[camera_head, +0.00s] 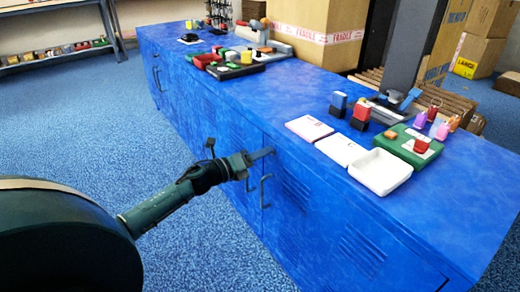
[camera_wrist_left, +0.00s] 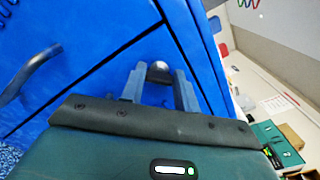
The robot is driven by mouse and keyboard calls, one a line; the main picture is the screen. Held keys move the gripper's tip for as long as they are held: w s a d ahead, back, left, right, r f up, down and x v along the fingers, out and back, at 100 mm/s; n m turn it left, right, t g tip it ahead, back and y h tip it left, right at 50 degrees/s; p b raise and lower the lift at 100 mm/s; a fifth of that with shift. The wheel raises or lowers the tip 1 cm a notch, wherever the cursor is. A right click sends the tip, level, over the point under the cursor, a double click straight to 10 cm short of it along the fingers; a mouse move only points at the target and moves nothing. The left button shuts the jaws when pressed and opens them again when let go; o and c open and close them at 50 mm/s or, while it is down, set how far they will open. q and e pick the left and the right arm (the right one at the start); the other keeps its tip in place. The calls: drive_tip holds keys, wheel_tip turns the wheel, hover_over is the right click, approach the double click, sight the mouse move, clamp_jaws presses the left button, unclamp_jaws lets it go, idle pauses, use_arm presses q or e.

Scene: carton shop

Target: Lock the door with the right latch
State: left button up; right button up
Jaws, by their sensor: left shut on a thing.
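The blue cabinet has doors with louvres (camera_head: 360,245) below its top. A dark bar handle (camera_head: 264,190) stands on the door front; a bar handle (camera_wrist_left: 28,72) also shows at the left of the left wrist view. My left gripper (camera_head: 258,157) is at the upper part of the door front, just under the top edge. In the left wrist view its fingers (camera_wrist_left: 158,88) are closed on either side of a small dark rounded piece, the latch (camera_wrist_left: 158,72), by a door seam. The fingers hide most of the latch in the head view. My right gripper is out of view.
The cabinet top (camera_head: 250,115) carries a white tray (camera_head: 380,172), a green tray (camera_head: 408,145), stamps (camera_head: 361,113) and pads near the right. Cartons (camera_head: 315,30) stand behind it. Blue carpet (camera_head: 110,130) is clear to the left.

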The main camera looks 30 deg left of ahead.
use_arm(q)
drive_tip(key=shift+f+n+p, duration=0.1)
drive_tip(key=shift+n+p, duration=2.05)
drive_tip(key=shift+n, duration=2.15)
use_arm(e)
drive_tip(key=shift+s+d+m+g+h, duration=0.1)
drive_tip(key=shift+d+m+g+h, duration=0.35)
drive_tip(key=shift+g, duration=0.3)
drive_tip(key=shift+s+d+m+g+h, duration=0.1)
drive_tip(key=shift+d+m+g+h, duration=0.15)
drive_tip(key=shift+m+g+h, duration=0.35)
use_arm(q)
drive_tip(key=shift+n, duration=0.3)
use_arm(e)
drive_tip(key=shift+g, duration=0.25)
use_arm(q)
drive_tip(key=o, duration=1)
drive_tip(key=shift+s, duration=0.1)
drive_tip(key=shift+p+v, duration=1.25)
drive_tip(key=shift+v, duration=5.25)
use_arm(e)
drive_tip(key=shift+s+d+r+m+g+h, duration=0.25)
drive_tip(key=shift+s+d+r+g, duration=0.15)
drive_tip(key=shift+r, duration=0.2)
